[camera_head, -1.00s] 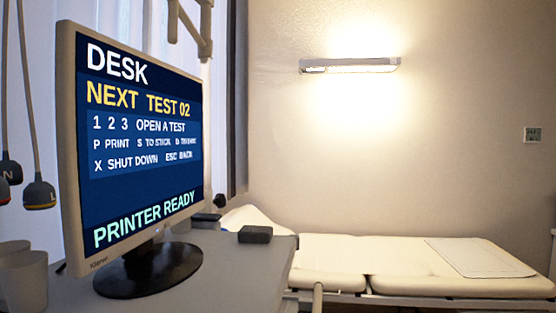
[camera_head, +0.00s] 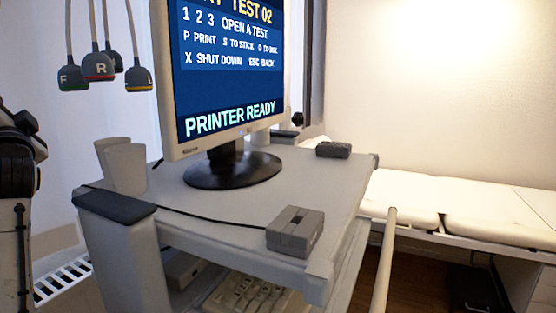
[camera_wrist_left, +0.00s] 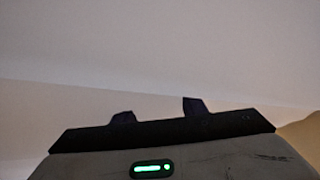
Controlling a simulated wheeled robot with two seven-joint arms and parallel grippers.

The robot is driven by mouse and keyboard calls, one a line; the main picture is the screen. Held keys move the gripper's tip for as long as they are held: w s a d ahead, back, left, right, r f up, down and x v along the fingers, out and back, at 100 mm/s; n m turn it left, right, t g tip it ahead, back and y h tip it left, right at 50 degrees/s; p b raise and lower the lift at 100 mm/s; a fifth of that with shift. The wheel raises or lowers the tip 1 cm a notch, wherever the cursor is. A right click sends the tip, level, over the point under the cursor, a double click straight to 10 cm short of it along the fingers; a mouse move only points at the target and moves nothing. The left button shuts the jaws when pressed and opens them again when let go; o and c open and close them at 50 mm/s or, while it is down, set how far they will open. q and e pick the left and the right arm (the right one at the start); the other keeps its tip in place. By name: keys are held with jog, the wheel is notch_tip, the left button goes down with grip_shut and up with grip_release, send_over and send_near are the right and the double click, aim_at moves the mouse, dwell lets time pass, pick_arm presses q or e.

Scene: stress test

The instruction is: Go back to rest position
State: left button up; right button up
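My left gripper (camera_wrist_left: 158,110) shows at the bottom of the left wrist view as two dark fingertips standing apart with nothing between them. Only a plain pale surface lies beyond it. In the head view, a dark and grey part of what looks like my left arm (camera_head: 18,165) stands at the far left edge, and its gripper is out of that view. My right gripper is in neither view.
A grey cart (camera_head: 225,215) carries a monitor (camera_head: 230,75), cups (camera_head: 125,168), a grey box (camera_head: 296,232) and a dark block (camera_head: 333,150). A keyboard (camera_head: 245,297) lies below. Labelled clips (camera_head: 98,68) hang at left. A padded couch (camera_head: 400,195) stands right.

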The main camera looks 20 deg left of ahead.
pick_arm(q)
jog(key=s+d+f+m+h+p, duration=0.1)
jog(key=s+d+f+m+h, duration=0.45)
jog(key=f, duration=1.15)
jog(key=s+d+f+m+h, duration=0.15)
jog(key=d+f, duration=0.65)
jog(key=f, duration=0.9)
jog(key=s+d+f+m+h+p, duration=0.1)
jog(key=s+d+f+m+h, duration=0.35)
jog(key=f, duration=1.25)
jog(key=d+f+n+g+h+p, duration=0.2)
jog(key=d+f+n+h, duration=0.3)
jog(key=d+f, duration=0.8)
jog(key=s+d+n+h, duration=0.1)
jog(key=d+n+h, duration=0.1)
jog(key=d, duration=0.8)
jog(key=s+d+f+n+h+p, duration=0.1)
jog(key=d+h, duration=0.3)
jog(key=d, duration=0.6)
jog(key=shift+s+d+f+n, duration=0.2)
jog(key=shift+s+f+n, duration=0.05)
jog(key=shift+s+n, duration=0.35)
jog(key=shift+a, duration=0.1)
